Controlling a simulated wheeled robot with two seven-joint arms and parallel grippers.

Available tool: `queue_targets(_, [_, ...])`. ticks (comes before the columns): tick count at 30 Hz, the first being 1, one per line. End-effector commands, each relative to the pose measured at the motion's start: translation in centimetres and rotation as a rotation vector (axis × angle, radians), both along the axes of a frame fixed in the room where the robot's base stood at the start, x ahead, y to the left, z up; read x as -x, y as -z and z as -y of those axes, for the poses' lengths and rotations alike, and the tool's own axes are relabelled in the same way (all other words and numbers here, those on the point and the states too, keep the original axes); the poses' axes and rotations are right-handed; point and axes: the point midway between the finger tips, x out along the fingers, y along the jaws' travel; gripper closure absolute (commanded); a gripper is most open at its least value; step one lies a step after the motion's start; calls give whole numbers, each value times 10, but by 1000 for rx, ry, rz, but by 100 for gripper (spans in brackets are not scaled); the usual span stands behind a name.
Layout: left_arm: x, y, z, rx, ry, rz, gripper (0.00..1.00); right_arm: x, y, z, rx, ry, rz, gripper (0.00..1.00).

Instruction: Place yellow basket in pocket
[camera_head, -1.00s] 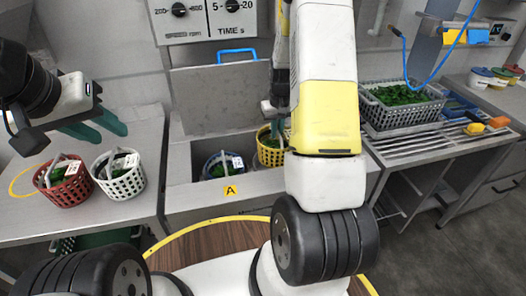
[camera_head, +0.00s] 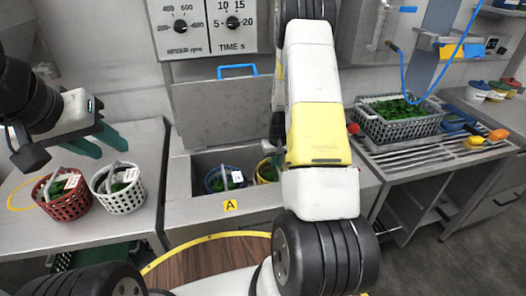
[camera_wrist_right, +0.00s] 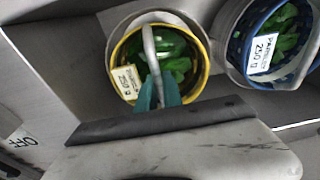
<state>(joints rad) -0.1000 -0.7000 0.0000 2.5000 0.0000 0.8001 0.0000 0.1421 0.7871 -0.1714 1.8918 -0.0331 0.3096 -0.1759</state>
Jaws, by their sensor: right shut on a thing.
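The yellow basket (camera_wrist_right: 199,75) with greens and a white label sits inside a round pocket (camera_wrist_right: 112,22) in the right wrist view; whether it rests on the bottom is hidden. In the head view only a sliver of the yellow basket (camera_head: 262,172) shows beside my right arm. My right gripper (camera_wrist_right: 160,92) is shut on the basket's grey handle. The blue basket (camera_head: 212,185) sits in the pocket next to it; it also shows in the right wrist view (camera_wrist_right: 240,50). My left gripper (camera_head: 98,140) is open and empty above the left table.
A red basket (camera_head: 68,205) and a white basket (camera_head: 122,198) with greens stand on the left table. The raised lid (camera_head: 215,108) stands behind the well. A grey crate of greens (camera_head: 400,123) is on the right rack. A yellow "A" tag (camera_head: 231,205) marks the well's front.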

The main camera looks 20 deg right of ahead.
Motion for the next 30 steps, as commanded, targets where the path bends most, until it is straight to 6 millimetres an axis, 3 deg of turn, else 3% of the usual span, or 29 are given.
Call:
queue_targets(2, [0, 0, 0, 0, 0, 0, 64, 0, 2, 0, 0, 0, 1, 100])
queue_targets(3, [0, 0, 0, 0, 0, 0, 64, 0, 2, 0, 0, 0, 0, 82])
queue_targets(6, [0, 0, 0, 0, 0, 0, 64, 0, 2, 0, 0, 0, 0, 68])
queue_targets(17, [0, 0, 0, 0, 0, 0, 64, 0, -3, 0, 0, 0, 0, 68])
queue_targets(20, [0, 0, 0, 0, 0, 0, 64, 1, -15, 0, 0, 0, 2, 68])
queue_targets(30, [0, 0, 0, 0, 0, 0, 64, 10, -86, -1, 0, 0, 3, 68])
